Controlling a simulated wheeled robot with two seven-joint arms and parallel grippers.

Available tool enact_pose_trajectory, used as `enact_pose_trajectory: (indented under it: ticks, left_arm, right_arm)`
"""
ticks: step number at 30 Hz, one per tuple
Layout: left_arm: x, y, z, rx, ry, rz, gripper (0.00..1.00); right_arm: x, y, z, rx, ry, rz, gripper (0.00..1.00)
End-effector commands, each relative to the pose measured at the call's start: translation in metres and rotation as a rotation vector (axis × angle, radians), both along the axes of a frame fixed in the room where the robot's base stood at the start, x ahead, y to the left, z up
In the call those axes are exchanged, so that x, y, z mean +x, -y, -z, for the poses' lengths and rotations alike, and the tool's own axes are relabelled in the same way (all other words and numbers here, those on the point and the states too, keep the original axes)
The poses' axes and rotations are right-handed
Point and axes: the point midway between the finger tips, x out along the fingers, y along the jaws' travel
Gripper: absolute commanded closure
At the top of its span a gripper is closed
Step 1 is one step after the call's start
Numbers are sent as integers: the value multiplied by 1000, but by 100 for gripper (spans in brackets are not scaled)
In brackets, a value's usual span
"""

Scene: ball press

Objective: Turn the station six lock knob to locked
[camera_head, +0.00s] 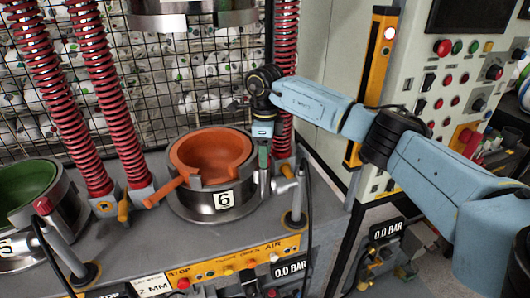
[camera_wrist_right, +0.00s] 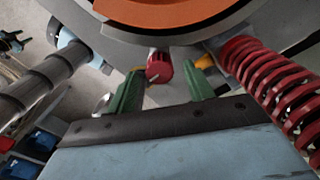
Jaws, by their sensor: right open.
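Station six (camera_head: 223,200) is a metal cup with an orange bowl (camera_head: 213,155) and a number 6 plate. Its lock knob is hidden behind my right gripper in the head view. In the right wrist view the red lock knob (camera_wrist_right: 158,66) shows under the cup's rim, with a small pale mark at its lower edge. My right gripper (camera_head: 264,160) points down at the right side of the cup. Its green fingers (camera_wrist_right: 166,84) are open, one to each side of the knob, with gaps visible. I cannot tell how deep the knob sits between them. My left gripper is not in view.
A red spring (camera_head: 286,50) rises just behind my right gripper; another (camera_head: 100,90) stands left of the cup. A metal post (camera_head: 296,205) with a hose is close on the right. A green-bowled station (camera_head: 62,215) with a red knob (camera_head: 43,206) stands left. A control cabinet (camera_head: 420,85) is at right.

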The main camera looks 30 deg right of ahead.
Motion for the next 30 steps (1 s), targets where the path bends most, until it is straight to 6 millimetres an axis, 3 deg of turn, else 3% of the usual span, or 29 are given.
enact_pose_trajectory:
  ticks: [12,30]
  left_arm:
    - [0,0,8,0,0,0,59]
    - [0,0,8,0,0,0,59]
  right_arm:
    - [1,0,-63,0,4,1,48]
    - [0,0,-70,0,1,0,48]
